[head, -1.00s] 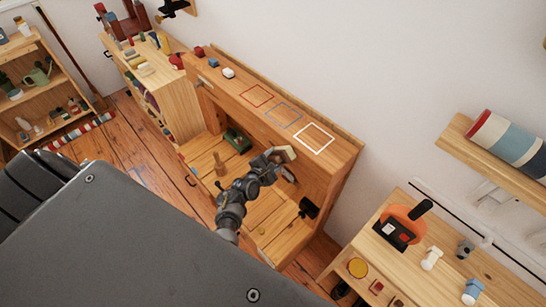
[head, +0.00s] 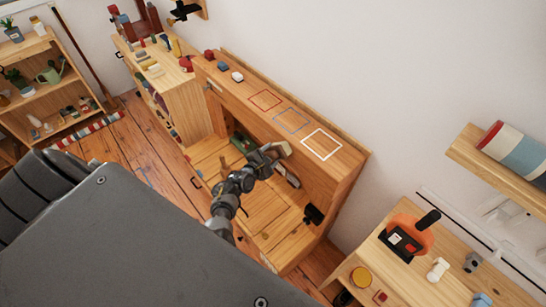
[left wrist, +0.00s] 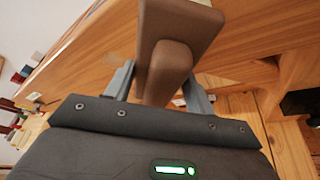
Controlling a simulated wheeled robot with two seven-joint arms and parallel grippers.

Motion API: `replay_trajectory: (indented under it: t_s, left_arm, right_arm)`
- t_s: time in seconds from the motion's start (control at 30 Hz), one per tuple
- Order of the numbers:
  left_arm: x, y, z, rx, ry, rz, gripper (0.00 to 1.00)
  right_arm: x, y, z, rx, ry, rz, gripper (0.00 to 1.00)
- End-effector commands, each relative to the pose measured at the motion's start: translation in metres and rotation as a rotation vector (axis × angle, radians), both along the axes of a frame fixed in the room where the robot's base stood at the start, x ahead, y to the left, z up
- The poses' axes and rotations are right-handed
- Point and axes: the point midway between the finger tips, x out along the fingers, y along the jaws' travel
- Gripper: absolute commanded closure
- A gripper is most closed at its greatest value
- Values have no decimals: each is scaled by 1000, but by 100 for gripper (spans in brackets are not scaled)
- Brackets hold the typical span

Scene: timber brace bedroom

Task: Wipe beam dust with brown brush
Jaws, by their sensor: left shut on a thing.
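My left gripper (head: 268,157) is shut on a brown brush (head: 283,149), held at the front face of the wooden beam (head: 335,168). In the left wrist view the brush (left wrist: 185,25) has a wide brown block and a rounded grip between the fingers (left wrist: 157,88). The beam (left wrist: 85,60) runs behind it. I cannot tell whether the brush touches the beam. My right gripper is not in view.
The beam's top has red, blue and white outlined squares (head: 321,144) and small blocks (head: 223,66). A green item (head: 243,143) and a black object (head: 313,213) are in the lower wooden bay. A side table (head: 450,262) stands at right, shelves at left.

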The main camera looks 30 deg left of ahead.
Motion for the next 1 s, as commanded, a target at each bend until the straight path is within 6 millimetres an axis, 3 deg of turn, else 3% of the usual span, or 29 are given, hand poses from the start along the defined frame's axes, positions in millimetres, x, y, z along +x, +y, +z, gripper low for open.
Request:
replay_trajectory:
  t_s: [1.0]
  left_arm:
    - [17,52,0,2,-1,1,75]
  right_arm:
    - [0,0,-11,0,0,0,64]
